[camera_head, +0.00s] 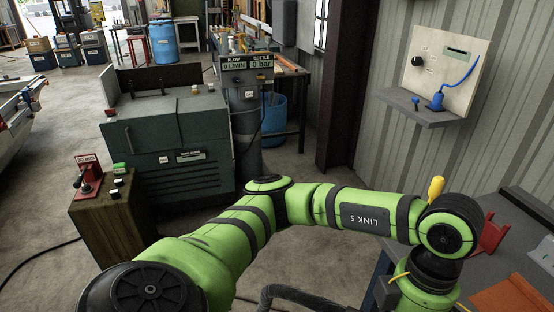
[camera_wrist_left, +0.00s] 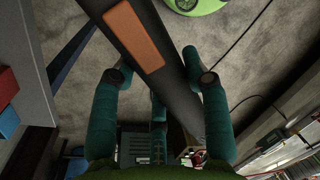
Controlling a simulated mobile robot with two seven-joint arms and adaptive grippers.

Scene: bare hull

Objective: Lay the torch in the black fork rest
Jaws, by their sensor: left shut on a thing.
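In the left wrist view my left gripper (camera_wrist_left: 160,76) has its teal fingers around a long dark grey body with an orange panel, which appears to be the torch (camera_wrist_left: 106,12). The body runs slanted from the top edge down between the fingers, and its lower end is partly hidden by them. In the head view my green left arm reaches across to the right bench, and its gripper is out of sight. My right gripper is not in view.
The grey bench (camera_head: 449,291) at right carries a red bracket (camera_head: 491,238) and an orange sheet (camera_head: 508,298). A yellow handle (camera_head: 436,187) shows behind my arm. A wall panel (camera_head: 436,62) with a shelf stands behind. A green-grey machine (camera_head: 165,135) and wooden block (camera_head: 105,222) stand left.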

